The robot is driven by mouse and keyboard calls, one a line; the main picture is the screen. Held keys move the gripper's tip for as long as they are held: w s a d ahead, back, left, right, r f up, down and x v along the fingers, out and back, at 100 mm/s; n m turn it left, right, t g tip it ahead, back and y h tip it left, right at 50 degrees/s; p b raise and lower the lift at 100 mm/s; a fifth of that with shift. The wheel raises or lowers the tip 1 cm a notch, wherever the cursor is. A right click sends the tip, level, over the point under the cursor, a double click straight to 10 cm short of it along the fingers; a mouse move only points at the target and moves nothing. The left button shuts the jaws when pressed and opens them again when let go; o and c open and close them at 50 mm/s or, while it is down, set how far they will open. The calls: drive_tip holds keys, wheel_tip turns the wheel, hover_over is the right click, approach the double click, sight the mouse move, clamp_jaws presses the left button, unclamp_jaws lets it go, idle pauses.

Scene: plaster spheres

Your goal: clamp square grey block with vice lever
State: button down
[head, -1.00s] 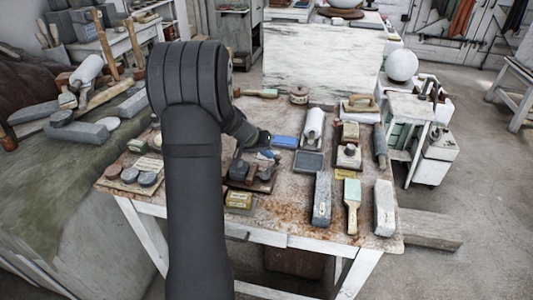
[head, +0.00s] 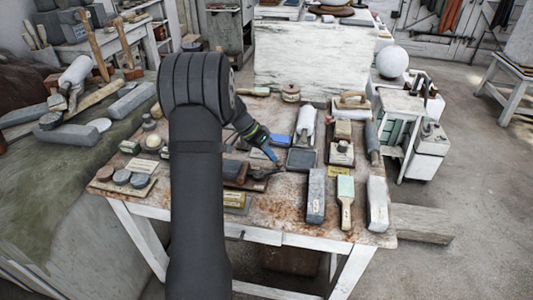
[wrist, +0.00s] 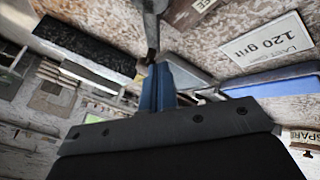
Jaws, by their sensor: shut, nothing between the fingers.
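My gripper (head: 274,156) is shut and empty, its blue fingers pointing down over the middle of the workbench. In the wrist view the blue fingers (wrist: 158,85) are together, with their tips right at a grey metal rod (wrist: 151,25), which looks like the vice lever. I cannot tell whether they touch. In the head view a low dark fixture (head: 236,172), apparently the vice, sits just left of the fingertips and is partly hidden by my arm. I cannot pick out the square grey block for certain; it may be among the dark blocks there.
The rusty-topped workbench (head: 282,208) is crowded. A dark square plate (head: 301,160), a grey stone bar (head: 316,196), a green-and-wood brush (head: 345,202) and a pale bar (head: 377,204) lie to the right. Round discs on a board (head: 121,178) lie left. Some bare surface shows in front of the gripper.

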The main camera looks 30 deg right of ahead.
sight(275, 171)
drive_tip(key=s+m, duration=0.1)
drive_tip(key=m+g+y, duration=0.1)
drive_tip(key=m, duration=0.1)
drive_tip(key=shift+s+d, duration=0.1)
drive_tip(key=shift+s, duration=0.3)
drive_tip(key=shift+s+m+g+y, duration=0.25)
drive_tip(key=shift+m+y, duration=0.2)
drive_tip(key=shift+m, duration=0.3)
drive_tip(key=shift+s+m+g+y, duration=0.15)
drive_tip(key=shift+s+m+y, duration=0.25)
drive_tip(key=shift+m, duration=0.35)
drive_tip(key=shift+a, duration=0.2)
drive_tip(key=shift+w+d, duration=0.15)
drive_tip(key=shift+w, duration=0.35)
drive_tip(key=w, duration=0.1)
drive_tip(key=w+r, duration=0.1)
drive_tip(key=w, duration=0.1)
drive_tip(key=shift+w+d+r, duration=0.2)
drive_tip(key=shift+w+d, duration=0.15)
drive_tip(key=shift+d, duration=0.05)
drive_tip(key=v, duration=0.9)
drive_tip(key=shift+s, duration=0.15)
drive_tip(key=shift+a+f, duration=0.1)
